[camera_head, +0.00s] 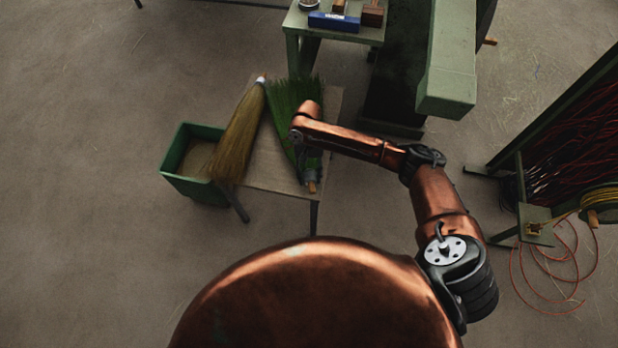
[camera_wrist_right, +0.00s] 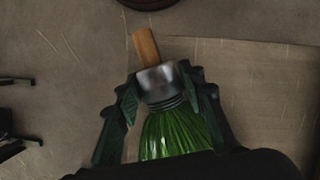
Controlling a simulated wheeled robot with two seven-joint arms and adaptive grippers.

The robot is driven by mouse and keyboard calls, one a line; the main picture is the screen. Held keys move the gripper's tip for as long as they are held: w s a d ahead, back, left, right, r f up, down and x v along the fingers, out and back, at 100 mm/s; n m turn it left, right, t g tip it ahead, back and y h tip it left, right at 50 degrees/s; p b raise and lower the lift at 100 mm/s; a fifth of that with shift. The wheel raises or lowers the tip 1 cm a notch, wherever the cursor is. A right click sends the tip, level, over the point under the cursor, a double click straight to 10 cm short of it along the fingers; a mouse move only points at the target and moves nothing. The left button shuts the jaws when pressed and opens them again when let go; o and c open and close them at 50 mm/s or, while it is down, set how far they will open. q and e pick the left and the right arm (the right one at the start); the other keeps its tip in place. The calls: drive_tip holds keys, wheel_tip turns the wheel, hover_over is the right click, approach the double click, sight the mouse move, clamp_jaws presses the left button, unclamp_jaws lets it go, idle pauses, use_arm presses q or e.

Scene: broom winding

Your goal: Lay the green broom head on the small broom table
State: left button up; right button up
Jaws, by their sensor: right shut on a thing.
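The green broom head (camera_head: 290,95) is on or just above the small broom table (camera_head: 270,172), its bristles spread toward the far edge and its wooden stub toward the near edge. My right gripper (camera_head: 311,178) is shut around its neck; the arm hides part of the bristles. In the right wrist view the green broom head (camera_wrist_right: 172,134) shows its metal collar and wooden stub, with the fingers of my right gripper (camera_wrist_right: 160,105) on both sides. I cannot tell whether it touches the tabletop. My left gripper is not in view.
A straw-coloured broom head (camera_head: 240,132) lies on the table's left side, its bristles reaching over the left edge. A green bin (camera_head: 178,180) stands left of the table. A green machine (camera_head: 447,60) and a wire rack (camera_head: 560,140) stand to the right.

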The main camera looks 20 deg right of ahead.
drive_tip(key=shift+f, duration=0.85)
drive_tip(key=shift+r, duration=0.1)
drive_tip(key=o, duration=1.4)
drive_tip(key=shift+f, duration=0.2)
drive_tip(key=shift+r, duration=0.2)
drive_tip(key=p+v, duration=0.2)
drive_tip(key=v, duration=1)
drive_tip(key=shift+p, duration=0.3)
